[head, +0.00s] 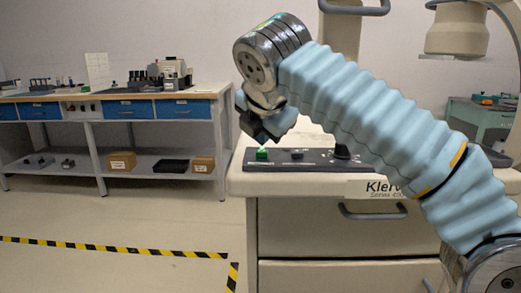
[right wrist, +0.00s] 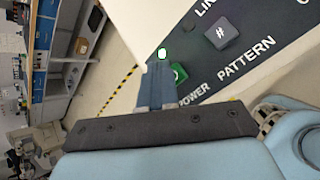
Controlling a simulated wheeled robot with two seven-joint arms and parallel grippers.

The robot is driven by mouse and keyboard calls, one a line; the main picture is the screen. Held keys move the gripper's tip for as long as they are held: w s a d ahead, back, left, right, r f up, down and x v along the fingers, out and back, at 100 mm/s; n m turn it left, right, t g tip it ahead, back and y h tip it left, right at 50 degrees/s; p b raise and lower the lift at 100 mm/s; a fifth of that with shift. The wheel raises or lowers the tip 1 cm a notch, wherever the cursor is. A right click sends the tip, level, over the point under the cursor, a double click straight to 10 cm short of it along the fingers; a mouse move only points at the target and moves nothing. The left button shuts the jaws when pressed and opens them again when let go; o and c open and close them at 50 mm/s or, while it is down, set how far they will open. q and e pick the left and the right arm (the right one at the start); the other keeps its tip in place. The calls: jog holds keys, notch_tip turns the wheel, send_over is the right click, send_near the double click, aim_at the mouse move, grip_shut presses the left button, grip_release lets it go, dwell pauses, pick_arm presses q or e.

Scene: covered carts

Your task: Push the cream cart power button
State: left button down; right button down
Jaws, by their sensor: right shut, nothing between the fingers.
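The cream cart (head: 350,240) stands in front of me, with a dark control panel (head: 295,160) on its top. The green power button (head: 262,154) sits at the panel's left end. In the right wrist view the button (right wrist: 179,73) lies just beside my fingertips, partly hidden by them, near the printed word POWER. My right gripper (head: 262,140) is shut and empty, pointing down just above the button; its fingers (right wrist: 160,75) also show in the right wrist view. I cannot tell whether the tips touch the button. My left gripper is not in view.
A dark key marked # (right wrist: 221,34) sits farther along the panel, with a black knob (head: 342,151) beyond. A workbench (head: 100,95) with blue drawers stands at the left. Yellow-black tape (head: 110,247) crosses the open floor. A green cart (head: 480,115) is at the right.

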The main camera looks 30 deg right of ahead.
aim_at(262, 152)
jog(key=shift+f, duration=0.55)
dwell(0.4)
jog(key=shift+r, duration=0.1)
jog(key=shift+r+p, duration=0.6)
jog(key=shift+p, duration=0.1)
notch_tip(262, 152, up, 2)
jog(key=p, duration=0.2)
jog(key=shift+r+p, duration=0.2)
jog(key=shift+p, duration=0.15)
jog(key=shift+r, duration=1.8)
